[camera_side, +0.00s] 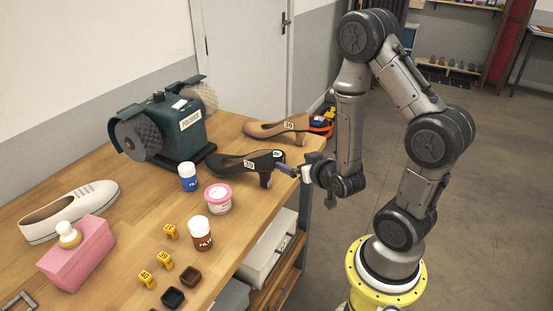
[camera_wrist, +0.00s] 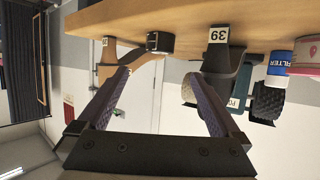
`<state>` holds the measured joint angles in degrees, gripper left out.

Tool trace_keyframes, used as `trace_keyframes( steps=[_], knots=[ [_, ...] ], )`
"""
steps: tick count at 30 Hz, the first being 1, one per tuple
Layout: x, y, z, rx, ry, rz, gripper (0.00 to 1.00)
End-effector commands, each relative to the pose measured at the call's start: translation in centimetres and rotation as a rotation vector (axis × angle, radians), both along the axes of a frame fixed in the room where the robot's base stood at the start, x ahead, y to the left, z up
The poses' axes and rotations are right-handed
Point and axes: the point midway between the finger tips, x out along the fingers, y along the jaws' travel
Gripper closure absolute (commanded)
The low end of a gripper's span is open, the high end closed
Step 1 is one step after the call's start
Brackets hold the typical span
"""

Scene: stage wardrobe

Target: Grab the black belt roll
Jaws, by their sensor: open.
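The black belt roll (camera_wrist: 160,42) is a short dark cylinder with a small pale label, at the table's edge in the wrist view, which is upside down. In the side view the roll (camera_side: 279,156) is mostly hidden behind the black heeled shoe (camera_side: 240,166) and my gripper. My gripper (camera_wrist: 157,77) is open and empty, its two purple-grey fingers apart. The roll lies beyond the fingertips, roughly centred between them. In the side view my gripper (camera_side: 286,169) reaches in from the right at the table edge, close to the shoe's heel.
A tan heeled shoe (camera_side: 276,130) is behind the roll. A green polishing machine (camera_side: 170,130), a blue-labelled jar (camera_side: 188,178) and a pink-lidded tub (camera_side: 218,198) stand farther left. An orange and black object (camera_side: 321,125) is by the far corner. Open floor lies right of the table.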

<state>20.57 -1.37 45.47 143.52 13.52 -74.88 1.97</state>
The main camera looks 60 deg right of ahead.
Motion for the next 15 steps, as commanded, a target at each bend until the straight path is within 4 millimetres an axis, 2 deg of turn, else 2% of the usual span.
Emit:
trace_keyframes(
  steps=[6, 15],
  knots=[
    [2.8, -2.0, -1.4, 0.000, 0.000, -0.001, 0.00],
    [4.4, -3.1, -2.2, -0.001, 0.001, 0.000, 0.00]
  ],
)
